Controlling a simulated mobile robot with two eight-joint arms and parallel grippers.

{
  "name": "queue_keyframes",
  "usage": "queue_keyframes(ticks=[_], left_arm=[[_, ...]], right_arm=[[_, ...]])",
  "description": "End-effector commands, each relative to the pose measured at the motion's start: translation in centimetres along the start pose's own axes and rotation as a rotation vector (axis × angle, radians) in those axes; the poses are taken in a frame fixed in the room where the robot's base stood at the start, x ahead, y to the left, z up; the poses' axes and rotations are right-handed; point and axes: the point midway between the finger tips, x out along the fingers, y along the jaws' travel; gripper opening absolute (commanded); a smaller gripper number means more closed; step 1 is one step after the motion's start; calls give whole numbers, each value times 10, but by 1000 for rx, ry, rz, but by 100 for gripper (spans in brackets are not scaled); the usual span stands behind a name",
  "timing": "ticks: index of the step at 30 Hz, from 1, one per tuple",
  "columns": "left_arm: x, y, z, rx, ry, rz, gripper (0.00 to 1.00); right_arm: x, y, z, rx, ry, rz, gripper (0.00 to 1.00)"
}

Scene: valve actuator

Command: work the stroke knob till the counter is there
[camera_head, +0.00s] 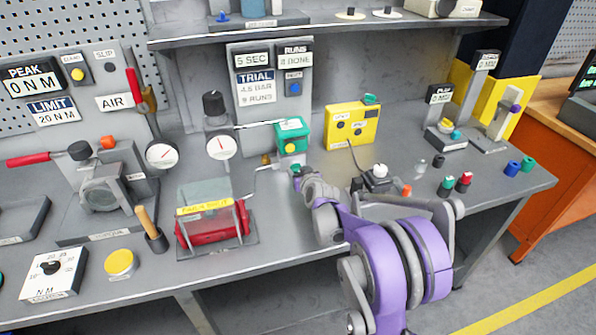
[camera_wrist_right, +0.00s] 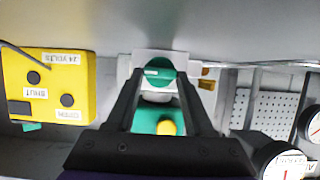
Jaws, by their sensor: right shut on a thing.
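A green round knob (camera_wrist_right: 157,71) with a white mark sits between my right gripper's fingers, and the gripper (camera_wrist_right: 158,76) is shut on it. In the head view my right gripper (camera_head: 298,172) reaches in at the bench, below a green actuator box (camera_head: 291,135); the knob is mostly hidden there. The box's green body with a yellow dome (camera_wrist_right: 166,127) shows between the fingers in the wrist view. A RUNS counter (camera_head: 295,56) is on the grey panel behind; its digit is too small to read surely. My left gripper is not in view.
A yellow box (camera_head: 352,125) with OPEN and SHUT buttons stands right of the actuator. A gauge with a black knob (camera_head: 214,105) and a red cylinder (camera_head: 213,230) are on the left. Small coloured fittings lie on the bench's right side.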

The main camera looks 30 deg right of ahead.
Motion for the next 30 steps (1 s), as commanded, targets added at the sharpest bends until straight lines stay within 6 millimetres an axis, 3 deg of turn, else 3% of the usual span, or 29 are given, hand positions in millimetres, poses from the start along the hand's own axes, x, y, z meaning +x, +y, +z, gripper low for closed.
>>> queue_keyframes(ticks=[8, 9, 14, 23, 30], left_arm=[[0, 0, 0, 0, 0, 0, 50], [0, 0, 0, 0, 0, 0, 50], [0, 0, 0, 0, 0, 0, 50], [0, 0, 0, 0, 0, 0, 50], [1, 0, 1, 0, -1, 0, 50]], right_arm=[[0, 0, 0, 7, 1, -2, 0], [0, 0, 0, 7, 1, -1, 56], [0, 0, 0, 6, 1, -1, 82], [-1, 0, 0, 5, 1, -1, 82], [-32, 0, 0, 5, 1, 0, 82]])
